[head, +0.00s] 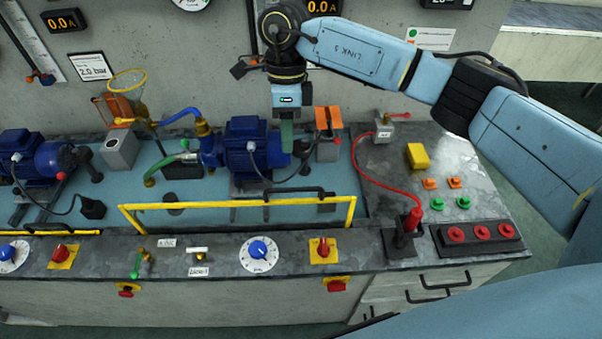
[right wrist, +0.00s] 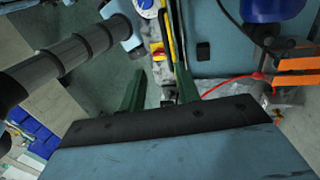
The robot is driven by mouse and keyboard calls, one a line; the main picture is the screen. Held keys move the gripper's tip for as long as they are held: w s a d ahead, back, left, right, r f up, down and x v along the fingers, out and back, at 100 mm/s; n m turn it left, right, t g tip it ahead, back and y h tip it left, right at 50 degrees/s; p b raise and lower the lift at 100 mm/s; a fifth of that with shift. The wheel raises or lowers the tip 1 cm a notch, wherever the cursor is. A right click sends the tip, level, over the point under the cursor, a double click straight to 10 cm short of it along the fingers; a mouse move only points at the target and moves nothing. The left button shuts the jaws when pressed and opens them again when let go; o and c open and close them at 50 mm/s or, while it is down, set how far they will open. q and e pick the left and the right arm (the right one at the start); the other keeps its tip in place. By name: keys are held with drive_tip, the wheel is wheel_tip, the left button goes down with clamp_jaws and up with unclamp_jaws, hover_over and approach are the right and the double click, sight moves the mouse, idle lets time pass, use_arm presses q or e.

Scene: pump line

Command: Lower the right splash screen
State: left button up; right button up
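The right splash screen (head: 240,203) shows as a yellow frame along the front of the pump bay, its top rail standing above the bench edge. A black handle (head: 290,194) is on its rail. My right gripper (head: 287,138) points down in front of the wall, at the blue motor and apart from the handle in the picture. In the right wrist view its two green fingers (right wrist: 160,82) are spread with nothing clear between them. A yellow rail (right wrist: 172,35) shows beyond the fingertips there. My left gripper is not in view.
A blue motor pump (head: 248,145) stands behind the screen. An orange-topped block (head: 328,122) is right of it. A red cable (head: 370,178) runs down to a red-topped plug (head: 412,220). Knobs, including a blue dial (head: 258,252), line the front panel. Red buttons (head: 482,232) sit at right.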

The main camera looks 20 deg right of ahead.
drive_tip(key=x, duration=0.4)
drive_tip(key=p+x, duration=0.1)
drive_tip(key=x, duration=0.3)
drive_tip(key=w+p+x, duration=0.1)
drive_tip(key=x, duration=0.3)
drive_tip(key=shift+s+d+f, duration=0.1)
drive_tip(key=shift+d+f, duration=0.1)
drive_tip(key=shift+f, duration=0.2)
clamp_jaws()
